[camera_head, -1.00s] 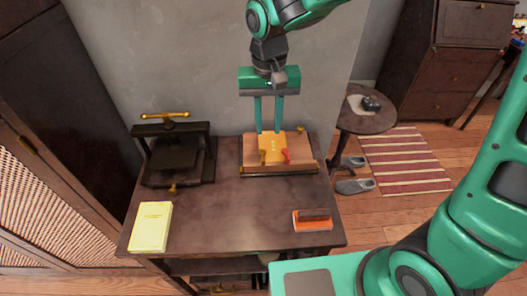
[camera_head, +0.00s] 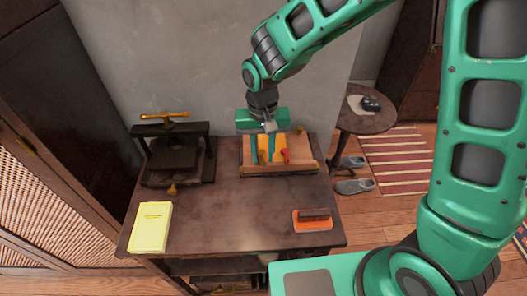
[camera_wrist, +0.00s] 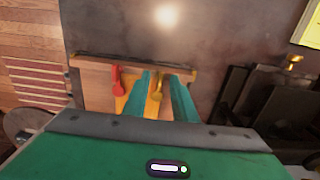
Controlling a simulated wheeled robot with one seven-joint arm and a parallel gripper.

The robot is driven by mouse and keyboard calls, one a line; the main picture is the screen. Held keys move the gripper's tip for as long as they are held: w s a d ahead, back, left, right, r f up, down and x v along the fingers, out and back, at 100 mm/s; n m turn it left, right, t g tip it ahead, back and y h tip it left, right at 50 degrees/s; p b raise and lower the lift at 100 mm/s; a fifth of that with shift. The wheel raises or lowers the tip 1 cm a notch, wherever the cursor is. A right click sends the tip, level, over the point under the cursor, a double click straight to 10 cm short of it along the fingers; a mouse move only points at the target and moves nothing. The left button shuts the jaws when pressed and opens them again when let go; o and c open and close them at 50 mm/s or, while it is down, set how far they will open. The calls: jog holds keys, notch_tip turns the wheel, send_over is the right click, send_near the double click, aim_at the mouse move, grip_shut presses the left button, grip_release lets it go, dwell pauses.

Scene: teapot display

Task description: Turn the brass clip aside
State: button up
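The brass clip (camera_head: 263,156) stands on the front of a wooden box-like piece (camera_head: 306,155) with a yellow panel. In the wrist view, the brass clip (camera_wrist: 157,88) shows in the gap between my two green fingers. My gripper (camera_head: 263,160) points down at the front of this piece, with its fingers on either side of the clip. The fingers are apart; whether either touches the clip I cannot tell. A red clip (camera_head: 285,155) stands just right of the fingers, and left of them in the wrist view (camera_wrist: 117,80).
The piece stands at the back of a dark table (camera_head: 225,215). A black press (camera_head: 174,155) with brass handles is to its left. A yellow book (camera_head: 150,228) lies front left, and an orange-based block (camera_head: 312,221) front right. The table's middle is clear.

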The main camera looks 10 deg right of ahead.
grip_shut()
jog(key=shift+d, duration=0.15)
